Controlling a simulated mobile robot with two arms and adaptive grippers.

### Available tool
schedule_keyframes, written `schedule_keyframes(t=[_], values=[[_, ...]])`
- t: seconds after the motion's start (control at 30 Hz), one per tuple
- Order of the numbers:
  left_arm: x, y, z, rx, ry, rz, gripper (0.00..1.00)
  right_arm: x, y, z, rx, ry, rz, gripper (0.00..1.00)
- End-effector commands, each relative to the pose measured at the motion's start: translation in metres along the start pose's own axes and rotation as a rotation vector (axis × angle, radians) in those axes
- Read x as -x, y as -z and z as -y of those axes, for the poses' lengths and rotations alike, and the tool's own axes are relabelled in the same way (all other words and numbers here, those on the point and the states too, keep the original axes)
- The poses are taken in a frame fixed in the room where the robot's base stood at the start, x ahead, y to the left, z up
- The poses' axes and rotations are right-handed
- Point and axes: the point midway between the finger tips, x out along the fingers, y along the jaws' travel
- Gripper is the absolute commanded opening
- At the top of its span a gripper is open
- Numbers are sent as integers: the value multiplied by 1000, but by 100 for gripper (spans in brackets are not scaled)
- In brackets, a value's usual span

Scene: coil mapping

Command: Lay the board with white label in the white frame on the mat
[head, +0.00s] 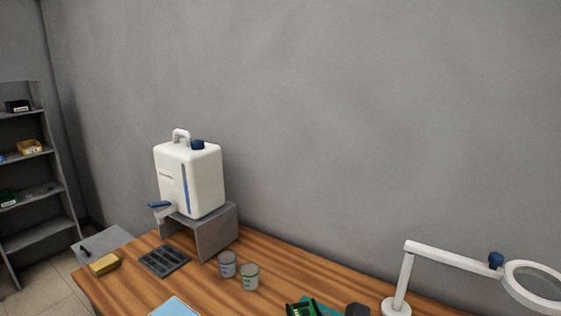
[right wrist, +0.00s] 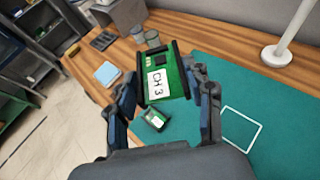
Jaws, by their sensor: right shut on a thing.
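A green board with a white label (right wrist: 157,83) reading "CH 3" and dark side edges is held between the fingers of my right gripper (right wrist: 163,78) in the right wrist view. The board seems to be above the table and mat edge. Part of a green board with dark edges (head: 303,310) shows at the bottom of the head view. The white frame (right wrist: 241,128) is an outline on the green mat (right wrist: 215,75), right of the gripper, and no board lies in it. My left gripper is in neither view.
A small green piece with a pale patch (right wrist: 155,119) is below the held board. A lamp with a magnifier (head: 397,305) stands at the right. Two cups (head: 249,277), a black tray (head: 164,261), a blue pad (head: 174,307) and a white canister (head: 190,180) are on the left.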

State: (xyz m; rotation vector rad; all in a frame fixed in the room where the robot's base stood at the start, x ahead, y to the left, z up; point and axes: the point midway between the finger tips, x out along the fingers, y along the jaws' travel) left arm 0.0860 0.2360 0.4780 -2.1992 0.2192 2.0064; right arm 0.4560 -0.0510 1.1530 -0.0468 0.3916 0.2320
Motion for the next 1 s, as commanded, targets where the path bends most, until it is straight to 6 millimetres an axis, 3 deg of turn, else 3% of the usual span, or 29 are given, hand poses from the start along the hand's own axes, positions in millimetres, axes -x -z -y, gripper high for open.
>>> schedule_keyframes(t=[0.17, 0.3, 0.53, 0.67, 1.0], values=[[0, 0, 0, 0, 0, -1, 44, -1, 45, 41, -50, 136, -12, 23], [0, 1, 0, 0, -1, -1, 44, -2, 54, 86, -60, 178, -1, 23], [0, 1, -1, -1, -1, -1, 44, 3, 65, 137, -83, 221, 1, 23], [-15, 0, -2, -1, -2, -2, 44, -3, 79, 137, -92, 218, 2, 23], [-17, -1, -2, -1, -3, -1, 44, -5, 82, 135, -94, 221, 3, 23]])
